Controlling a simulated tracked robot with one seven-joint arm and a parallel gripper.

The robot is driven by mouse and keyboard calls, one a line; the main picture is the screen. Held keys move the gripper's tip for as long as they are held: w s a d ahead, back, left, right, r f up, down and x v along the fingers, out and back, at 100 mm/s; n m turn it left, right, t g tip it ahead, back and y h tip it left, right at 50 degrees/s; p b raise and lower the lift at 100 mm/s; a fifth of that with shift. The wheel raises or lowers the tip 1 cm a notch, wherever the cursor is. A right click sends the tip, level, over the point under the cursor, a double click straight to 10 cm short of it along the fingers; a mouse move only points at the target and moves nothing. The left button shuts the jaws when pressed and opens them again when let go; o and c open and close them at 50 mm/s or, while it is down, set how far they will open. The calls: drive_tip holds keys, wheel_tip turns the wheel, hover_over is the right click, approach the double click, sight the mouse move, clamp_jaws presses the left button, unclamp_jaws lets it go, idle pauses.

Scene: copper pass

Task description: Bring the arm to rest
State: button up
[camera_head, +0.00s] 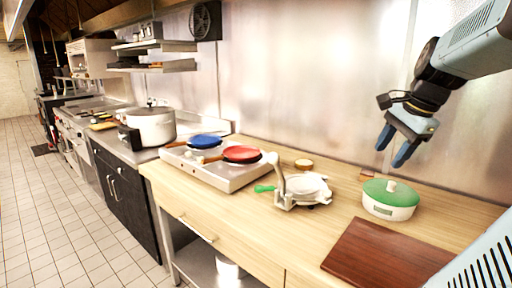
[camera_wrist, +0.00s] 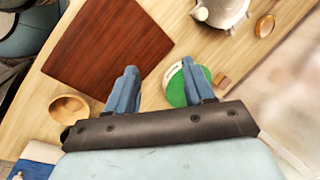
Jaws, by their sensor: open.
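My arm reaches in from the upper right of the head view. My gripper (camera_head: 396,152) hangs in the air above the right part of the wooden counter (camera_head: 345,219), its blue fingers pointing down. In the wrist view my gripper (camera_wrist: 160,85) shows two blue fingers apart with nothing between them. A white pot with a green lid (camera_head: 390,199) stands on the counter below the gripper. In the wrist view the green lid (camera_wrist: 177,88) is partly hidden behind the right finger.
A dark red board (camera_head: 378,256) lies at the counter's front right. A white appliance with a green handle (camera_head: 300,188), a small wooden bowl (camera_head: 304,164) and a cooktop with a red pan (camera_head: 242,154) and a blue pan (camera_head: 205,141) stand further left. Tiled floor (camera_head: 60,205) lies clear at left.

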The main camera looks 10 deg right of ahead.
drive_tip(key=s+a+f+n+t, duration=0.1)
drive_tip(key=s+a+f+n, duration=0.1)
drive_tip(key=a+n, duration=0.6)
drive_tip(key=s+a+f+n+h, duration=0.1)
drive_tip(key=s+a+f+n, duration=0.1)
drive_tip(key=a+n, duration=0.7)
drive_tip(key=a, duration=0.4)
drive_tip(key=shift+f+t, duration=0.3)
drive_tip(key=shift+t, duration=0.1)
drive_tip(key=shift+c, duration=0.9)
drive_tip(key=shift+d, duration=0.1)
